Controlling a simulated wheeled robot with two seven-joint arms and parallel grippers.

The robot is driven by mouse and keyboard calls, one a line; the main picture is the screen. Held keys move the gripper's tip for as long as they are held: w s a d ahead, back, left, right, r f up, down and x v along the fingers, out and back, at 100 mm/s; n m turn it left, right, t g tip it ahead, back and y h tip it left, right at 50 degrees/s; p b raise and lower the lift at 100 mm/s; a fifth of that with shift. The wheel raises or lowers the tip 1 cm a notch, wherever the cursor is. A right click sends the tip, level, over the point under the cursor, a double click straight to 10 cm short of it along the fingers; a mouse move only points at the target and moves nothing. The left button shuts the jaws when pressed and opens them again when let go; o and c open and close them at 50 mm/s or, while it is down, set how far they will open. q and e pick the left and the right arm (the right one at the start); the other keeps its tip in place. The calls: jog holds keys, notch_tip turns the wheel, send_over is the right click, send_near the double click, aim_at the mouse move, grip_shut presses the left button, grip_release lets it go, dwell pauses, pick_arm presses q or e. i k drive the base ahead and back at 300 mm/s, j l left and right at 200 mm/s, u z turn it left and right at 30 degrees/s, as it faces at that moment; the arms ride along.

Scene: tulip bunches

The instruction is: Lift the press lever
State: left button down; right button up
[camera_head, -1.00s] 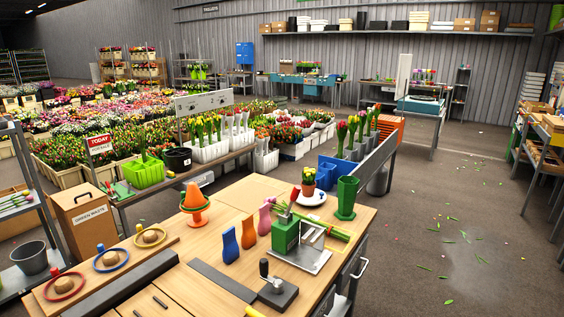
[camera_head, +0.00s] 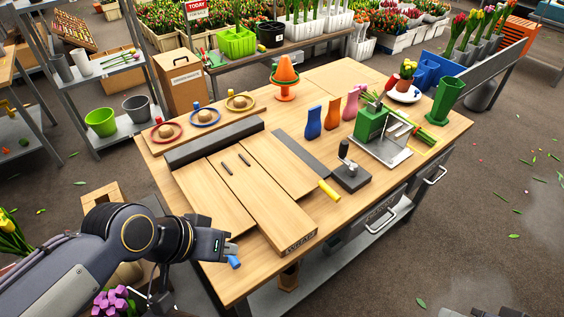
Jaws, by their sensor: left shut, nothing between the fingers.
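A small press (camera_head: 350,176) with a dark square base stands on the wooden table, right of centre. It has an upright black knob (camera_head: 344,149), and a yellow handle (camera_head: 329,190) reaches toward the front left and lies low, near the table top. My left gripper (camera_head: 231,249) is shut and empty over the table's front left edge, well to the left of the yellow handle and apart from it. A small blue piece (camera_head: 234,262) shows beside its fingertips; I cannot tell whether they touch. My right gripper does not show clearly.
A green device with a metal plate (camera_head: 385,145) stands behind the press. A wrap board (camera_head: 265,195) lies between my left gripper and the press.

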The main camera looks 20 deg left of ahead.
aim_at(392, 81)
jog(key=i+l+u, duration=0.1)
jog(key=u, duration=0.3)
jog(key=l+u, duration=0.35)
jog(key=i+l+u, duration=0.1)
jog(key=u, duration=0.3)
